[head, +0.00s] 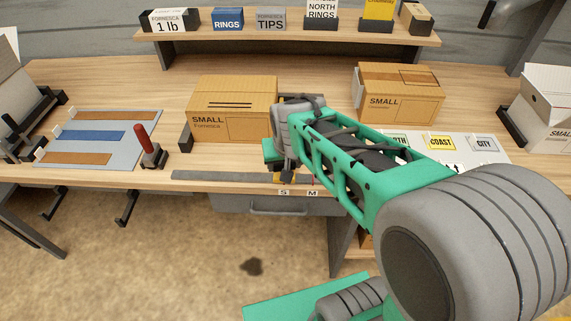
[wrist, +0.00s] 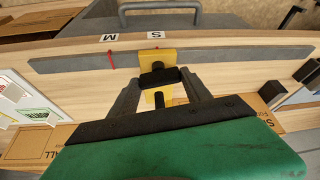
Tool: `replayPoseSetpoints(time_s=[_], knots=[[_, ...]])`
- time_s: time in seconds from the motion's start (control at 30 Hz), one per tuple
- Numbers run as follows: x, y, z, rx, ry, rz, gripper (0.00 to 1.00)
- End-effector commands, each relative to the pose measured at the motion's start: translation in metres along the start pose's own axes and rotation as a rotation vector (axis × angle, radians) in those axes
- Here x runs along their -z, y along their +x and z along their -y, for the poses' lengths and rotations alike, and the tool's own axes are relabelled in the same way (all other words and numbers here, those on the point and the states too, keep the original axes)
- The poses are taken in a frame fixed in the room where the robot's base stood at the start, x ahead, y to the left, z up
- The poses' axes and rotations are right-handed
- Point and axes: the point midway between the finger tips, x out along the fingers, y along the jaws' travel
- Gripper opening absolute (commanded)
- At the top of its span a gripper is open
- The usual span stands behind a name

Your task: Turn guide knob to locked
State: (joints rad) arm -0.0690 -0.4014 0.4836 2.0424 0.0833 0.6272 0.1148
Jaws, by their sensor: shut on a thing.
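The guide (wrist: 151,56) is a yellow block on a long grey rail (wrist: 232,57) at the table's front edge. It carries a black guide knob (wrist: 160,77), its bar lying nearly sideways in the wrist view. My gripper (wrist: 161,84) is shut on the knob, one finger at each end. In the head view my gripper (head: 284,172) is low over the front rail, with the yellow guide (head: 284,179) just below it. The guide is near the S label (wrist: 155,35); a red mark stands near the M label (wrist: 108,38). No locked marking is readable.
A small cardboard box (head: 232,112) stands behind my gripper, and another box (head: 400,95) is farther right. A red-handled lever (head: 145,142) stands left. A drawer handle (wrist: 160,8) lies below the table edge.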

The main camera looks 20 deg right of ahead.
Motion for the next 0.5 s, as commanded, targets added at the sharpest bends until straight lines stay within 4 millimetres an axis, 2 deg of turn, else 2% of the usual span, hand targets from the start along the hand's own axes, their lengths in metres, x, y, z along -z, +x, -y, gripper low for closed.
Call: replayPoseSetpoints(time_s=[0.2, 0.5], knots=[[0.0005, 0.0002, 0.0016, -0.048, 0.118, -0.001, 0.16], [0.0007, -0.0002, 0.0016, -0.081, 0.196, 0.0, 0.16]])
